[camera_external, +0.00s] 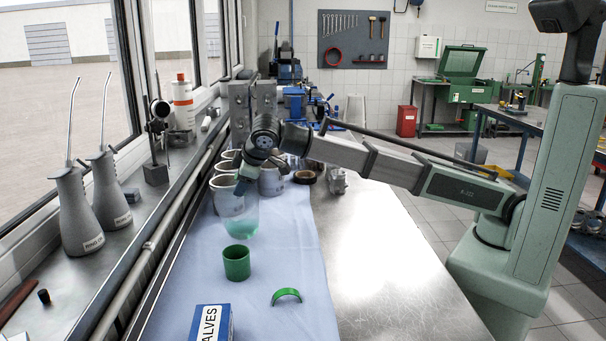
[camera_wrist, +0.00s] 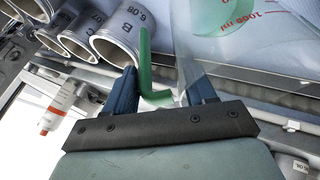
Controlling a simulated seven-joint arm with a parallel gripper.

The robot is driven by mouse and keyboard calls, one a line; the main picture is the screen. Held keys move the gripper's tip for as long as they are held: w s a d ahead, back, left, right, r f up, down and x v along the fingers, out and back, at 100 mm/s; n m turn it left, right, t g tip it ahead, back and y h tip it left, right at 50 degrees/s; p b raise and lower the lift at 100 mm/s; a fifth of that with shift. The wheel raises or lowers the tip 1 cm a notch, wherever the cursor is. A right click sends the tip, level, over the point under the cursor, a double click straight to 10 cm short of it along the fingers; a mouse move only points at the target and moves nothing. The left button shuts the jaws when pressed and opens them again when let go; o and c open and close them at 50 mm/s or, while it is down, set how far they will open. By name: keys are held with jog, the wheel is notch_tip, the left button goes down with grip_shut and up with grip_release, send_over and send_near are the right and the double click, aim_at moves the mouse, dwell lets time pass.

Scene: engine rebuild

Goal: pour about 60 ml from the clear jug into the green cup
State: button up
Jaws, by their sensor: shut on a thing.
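The clear jug (camera_external: 240,217) hangs from my gripper (camera_external: 247,178) over the blue cloth, with pale green liquid near its bottom. It looks roughly upright. In the wrist view, my gripper (camera_wrist: 163,88) has its blue fingers on either side of the jug's green handle (camera_wrist: 146,65). The clear jug wall (camera_wrist: 187,45) and red volume marks show beyond. The green cup (camera_external: 236,263) stands upright on the cloth, just nearer the camera than the jug; its contents cannot be made out. The cup is not recognisable in the wrist view.
White-grey cylinders (camera_external: 227,198) stand close behind the jug. A green half-ring (camera_external: 286,295) and a blue-and-white VALVES box (camera_external: 211,323) lie in front. The window sill with oil cans (camera_external: 80,215) runs along the left. Bare steel bench (camera_external: 375,260) is free on the right.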

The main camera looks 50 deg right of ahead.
jog(key=s+a+r+t+h, duration=0.1)
jog(key=s+a+t, duration=0.1)
jog(key=s+a+r+n+t+h, duration=0.1)
jog(key=s+a+r, duration=0.1)
jog(key=shift+t+h, duration=0.4)
jog(key=shift+s+a+f+n+t+h, duration=0.1)
jog(key=shift+s+a+n+t+h, duration=0.2)
jog(key=shift+s+a+t+h, duration=0.3)
jog(key=shift+s+a+r+t, duration=0.2)
jog(key=shift+s+r+t, duration=0.1)
jog(key=shift+t, duration=0.2)
jog(key=shift+s+a+r+h, duration=0.25)
jog(key=shift+s+a+h, duration=0.05)
jog(key=shift+s+a+r+n+t, duration=0.3)
jog(key=shift+s+a+n+t, duration=0.1)
jog(key=shift+s+a+t, duration=0.3)
jog(key=shift+s+a+r+t+h+p, duration=0.2)
jog(key=shift+s+a+t+h+p, duration=0.1)
jog(key=shift+s+a+h+p, duration=0.15)
dwell(1.4)
jog(key=shift+w+d, duration=0.1)
jog(key=shift+d, duration=0.05)
